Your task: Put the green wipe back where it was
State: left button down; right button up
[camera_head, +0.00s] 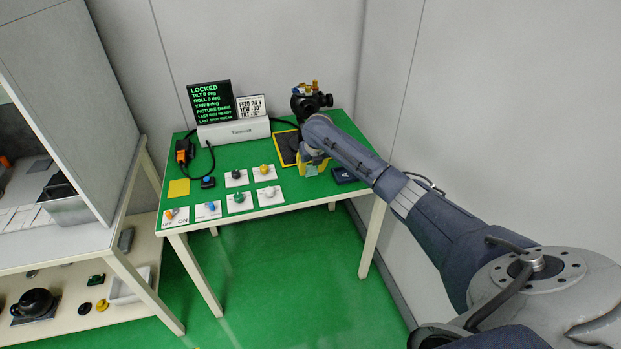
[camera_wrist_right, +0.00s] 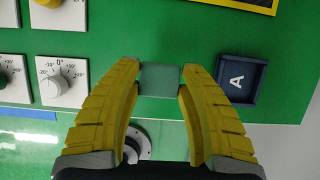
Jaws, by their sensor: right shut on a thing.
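The green wipe (camera_wrist_right: 160,80) is a small dull-green square between the tips of my right gripper's yellow fingers (camera_wrist_right: 159,73) in the right wrist view. The fingers are shut on its two sides. In the head view my right gripper (camera_head: 313,166) is over the right part of the green table, and the wipe cannot be made out there. A dark blue tray marked A (camera_wrist_right: 242,79) lies just right of the wipe in the wrist view; it also shows in the head view (camera_head: 343,175). How high the wipe is above the table is hard to tell. My left gripper is out of view.
Several knob plates (camera_head: 238,201) cover the table's front left. A yellow-bordered dark mat (camera_head: 284,148) lies behind my gripper, with a black camera device (camera_head: 311,101) at the back. A black screen (camera_head: 211,103) stands at the back left. Bare green surface surrounds the tray.

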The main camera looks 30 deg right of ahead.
aim_at(311, 175)
jog(key=shift+f, duration=2.45)
jog(key=o, duration=1.1)
